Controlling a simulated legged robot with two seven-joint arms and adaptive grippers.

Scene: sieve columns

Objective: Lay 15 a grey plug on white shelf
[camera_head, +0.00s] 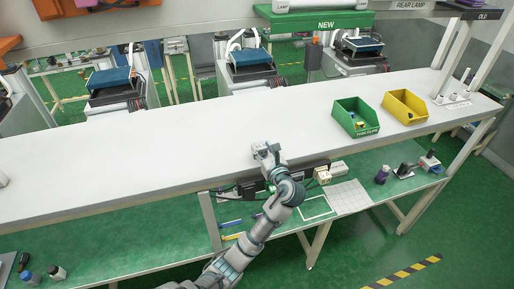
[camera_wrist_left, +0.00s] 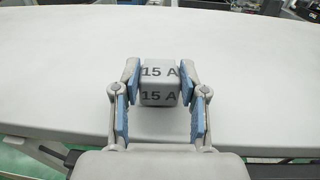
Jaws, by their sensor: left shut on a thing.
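A grey plug (camera_wrist_left: 160,84) marked "15 A" sits between the blue-padded fingers of my left gripper (camera_wrist_left: 159,85) in the left wrist view. The gripper is shut on it. In the head view my left gripper (camera_head: 265,152) is at the front edge of the white shelf (camera_head: 190,140), with the plug small at its tip. The white shelf fills the background behind the plug in the wrist view. I cannot tell whether the plug touches the shelf. My right gripper is not in view.
A green bin (camera_head: 355,117) and a yellow bin (camera_head: 405,107) stand on the shelf's right part. The shelf's middle and left are mostly clear. Below is a green bench (camera_head: 130,245) with a purple item (camera_head: 382,175) and other small items. A green "NEW" rack (camera_head: 315,21) hangs above.

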